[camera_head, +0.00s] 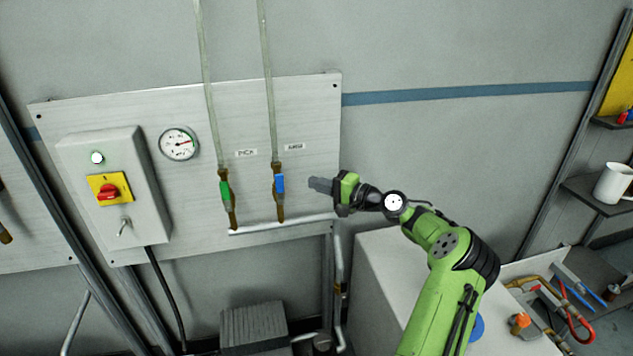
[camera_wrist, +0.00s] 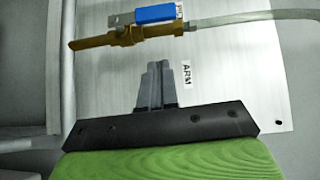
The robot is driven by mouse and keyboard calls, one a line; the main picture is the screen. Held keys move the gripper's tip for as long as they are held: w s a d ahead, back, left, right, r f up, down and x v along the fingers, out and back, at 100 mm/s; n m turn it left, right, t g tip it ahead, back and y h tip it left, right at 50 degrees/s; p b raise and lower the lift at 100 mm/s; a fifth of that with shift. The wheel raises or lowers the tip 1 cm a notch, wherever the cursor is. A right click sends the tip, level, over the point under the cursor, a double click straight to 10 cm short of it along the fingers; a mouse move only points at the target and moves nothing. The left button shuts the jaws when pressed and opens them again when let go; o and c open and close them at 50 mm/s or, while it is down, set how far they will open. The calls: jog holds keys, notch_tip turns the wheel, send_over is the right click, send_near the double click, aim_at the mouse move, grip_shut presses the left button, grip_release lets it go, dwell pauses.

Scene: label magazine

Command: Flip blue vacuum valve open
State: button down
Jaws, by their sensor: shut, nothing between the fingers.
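The blue valve handle (camera_head: 280,184) sits on a brass valve body (camera_head: 278,207) on the wall panel, under a clear hose. The handle lies in line with the hose. In the wrist view the blue handle (camera_wrist: 158,14) lies along the brass body (camera_wrist: 122,37), ahead of my fingers. My gripper (camera_head: 312,184) is shut and empty, to the right of the blue valve and apart from it. Its closed fingertips also show in the wrist view (camera_wrist: 156,70). A green-handled valve (camera_head: 225,193) hangs to the left, also in line with its hose.
A grey box with a red-and-yellow switch (camera_head: 108,191) and a gauge (camera_head: 179,144) are at left. A pale pipe (camera_head: 280,224) runs below the valves. A white cabinet (camera_head: 375,262) stands below my arm. A mug (camera_head: 613,184) sits on the right shelf.

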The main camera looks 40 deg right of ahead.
jog(key=v, duration=0.8)
jog(key=shift+a+p, duration=0.35)
jog(key=shift+p, duration=0.05)
jog(key=shift+s+f, duration=0.1)
jog(key=shift+f, duration=0.05)
